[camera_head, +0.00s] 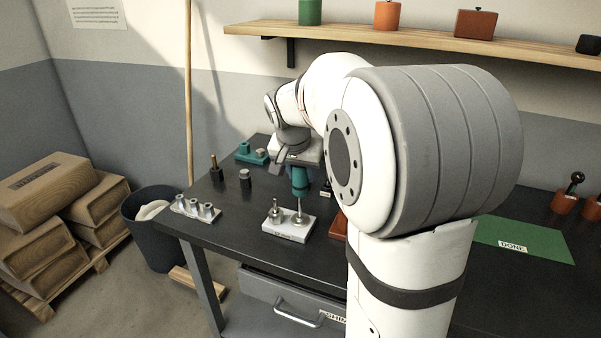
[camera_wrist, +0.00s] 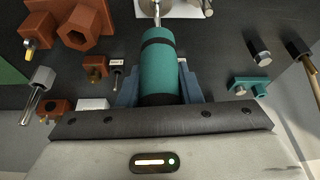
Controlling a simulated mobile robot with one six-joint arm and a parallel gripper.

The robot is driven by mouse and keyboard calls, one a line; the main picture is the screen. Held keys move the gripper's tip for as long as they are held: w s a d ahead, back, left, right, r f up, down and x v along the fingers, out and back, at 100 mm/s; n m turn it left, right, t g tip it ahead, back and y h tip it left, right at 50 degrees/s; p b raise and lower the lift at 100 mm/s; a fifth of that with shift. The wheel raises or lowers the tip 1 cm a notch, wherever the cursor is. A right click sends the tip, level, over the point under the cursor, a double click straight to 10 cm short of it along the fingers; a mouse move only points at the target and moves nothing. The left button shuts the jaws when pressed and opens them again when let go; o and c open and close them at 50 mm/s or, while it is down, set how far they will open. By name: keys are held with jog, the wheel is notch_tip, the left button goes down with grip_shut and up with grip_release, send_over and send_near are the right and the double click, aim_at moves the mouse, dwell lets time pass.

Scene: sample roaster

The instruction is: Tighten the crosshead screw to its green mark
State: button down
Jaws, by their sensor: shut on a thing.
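My gripper (camera_wrist: 158,88) is shut on a teal screwdriver handle (camera_wrist: 163,62) with a dark band. The handle also shows below my gripper in the head view (camera_head: 300,182). Its thin metal shaft (camera_head: 299,207) points down at the pale block (camera_head: 289,231) on the bench, and the tip appears to meet a small grey round post there. A second metal post (camera_head: 275,212) stands on the block's left part. I cannot make out the screw head or a green mark.
A rack of grey metal cylinders (camera_head: 196,208) stands at the bench's left front. A teal fixture (camera_head: 251,154) lies behind. Orange-brown blocks (camera_wrist: 92,22) are close to my gripper. A green mat marked DONE (camera_head: 540,243) lies at the right. A wall shelf (camera_head: 420,40) runs above.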

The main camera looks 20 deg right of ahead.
jog(key=shift+f+m+g+h+b, duration=0.15)
jog(key=shift+m+g+h+b, duration=0.25)
jog(key=shift+m, duration=1.6)
